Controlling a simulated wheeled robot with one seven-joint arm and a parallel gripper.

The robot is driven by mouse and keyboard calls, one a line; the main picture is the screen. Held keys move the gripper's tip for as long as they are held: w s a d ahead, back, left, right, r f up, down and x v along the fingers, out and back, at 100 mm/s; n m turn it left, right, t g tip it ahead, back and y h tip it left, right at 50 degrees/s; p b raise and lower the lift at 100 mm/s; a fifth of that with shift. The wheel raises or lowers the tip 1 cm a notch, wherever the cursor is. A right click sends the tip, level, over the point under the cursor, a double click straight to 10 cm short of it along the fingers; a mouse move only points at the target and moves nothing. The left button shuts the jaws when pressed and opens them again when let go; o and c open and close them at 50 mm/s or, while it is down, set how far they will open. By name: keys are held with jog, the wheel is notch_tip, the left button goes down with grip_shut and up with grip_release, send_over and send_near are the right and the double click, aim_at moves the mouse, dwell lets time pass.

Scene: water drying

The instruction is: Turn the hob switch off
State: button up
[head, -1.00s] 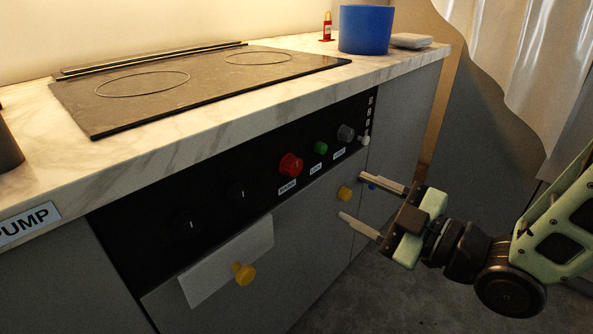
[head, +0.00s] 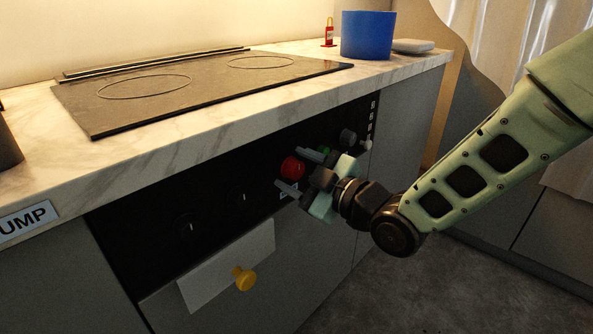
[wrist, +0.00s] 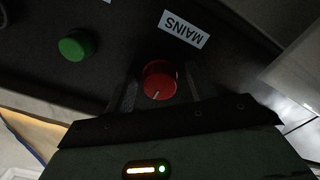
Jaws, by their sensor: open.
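A row of knobs is on the black control panel (head: 215,215) below the counter. The red knob (head: 292,168) has a label reading MAINS (wrist: 183,30) in the wrist view, where the knob (wrist: 160,80) shows a pale pointer line. My gripper (head: 290,166) is open, with its fingers on either side of the red knob; I cannot tell whether they touch it. The green knob (wrist: 76,45) is beside it, partly hidden in the head view. A grey knob (head: 347,137) and two black knobs (head: 187,228) (head: 237,195) are also there. No readable label says hob.
The black hob (head: 200,85) lies in the marble counter (head: 150,165). A blue pot (head: 366,35) and a red-based bottle (head: 329,33) stand at the back. The floor at right is clear.

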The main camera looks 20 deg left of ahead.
jog(key=c, duration=1)
jog(key=shift+o, duration=0.2)
jog(key=shift+m, duration=0.3)
jog(key=m, duration=0.3)
jog(key=shift+m+p, duration=0.3)
jog(key=shift+p, duration=0.05)
jog(key=m+p, duration=0.1)
jog(key=m, duration=0.3)
jog(key=shift+m, duration=0.3)
jog(key=m+p, duration=0.1)
jog(key=m, duration=0.3)
jog(key=shift+m+p, duration=0.3)
jog(key=shift+p, duration=0.1)
jog(key=shift+m+p, duration=0.7)
jog(key=shift+m, duration=1.5)
jog(key=shift+f, duration=0.1)
